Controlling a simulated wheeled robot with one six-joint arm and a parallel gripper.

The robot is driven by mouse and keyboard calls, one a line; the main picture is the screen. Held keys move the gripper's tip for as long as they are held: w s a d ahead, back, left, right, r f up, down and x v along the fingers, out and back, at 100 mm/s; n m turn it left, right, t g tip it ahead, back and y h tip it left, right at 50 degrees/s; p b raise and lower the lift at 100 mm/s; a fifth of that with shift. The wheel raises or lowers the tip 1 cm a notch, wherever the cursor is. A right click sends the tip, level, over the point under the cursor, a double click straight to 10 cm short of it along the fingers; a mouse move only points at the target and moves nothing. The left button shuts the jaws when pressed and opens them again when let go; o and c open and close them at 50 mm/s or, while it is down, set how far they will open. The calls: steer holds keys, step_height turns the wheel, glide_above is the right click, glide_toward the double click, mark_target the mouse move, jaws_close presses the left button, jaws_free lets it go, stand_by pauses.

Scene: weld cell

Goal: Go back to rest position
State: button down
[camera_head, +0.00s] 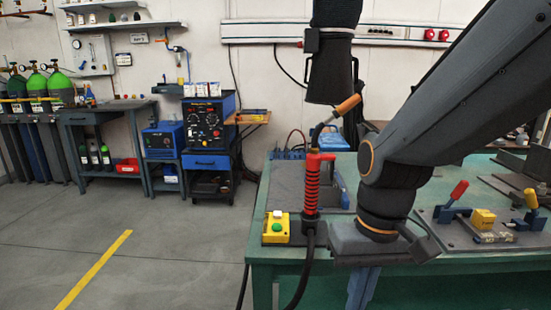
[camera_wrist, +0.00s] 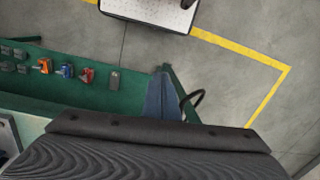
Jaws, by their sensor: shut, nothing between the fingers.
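My gripper (camera_head: 362,288) hangs below the grey wrist plate at the front edge of the green worktable (camera_head: 456,267). Its blue fingers point down and are shut, with nothing seen between them. They also show in the wrist view (camera_wrist: 163,98), beyond the dark ridged wrist housing. My arm comes from the upper right and bends down at the elbow over the table. The fingertips lie at the lower edge of the head view.
A red-handled torch (camera_head: 312,185) with a black hose stands upright left of my wrist. A yellow button box (camera_head: 276,228) stands beside it. A dark hood (camera_head: 331,70) hangs above. Toggle clamps (camera_head: 453,200) sit on the right. Floor at left is open.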

steer(key=d+r+m+p, duration=0.1)
steer(key=d+r+p, duration=0.4)
steer(key=p, duration=0.8)
steer(key=shift+s+d+r+h, duration=0.3)
steer(key=shift+s+r+h, duration=0.1)
steer(key=shift+r, duration=0.5)
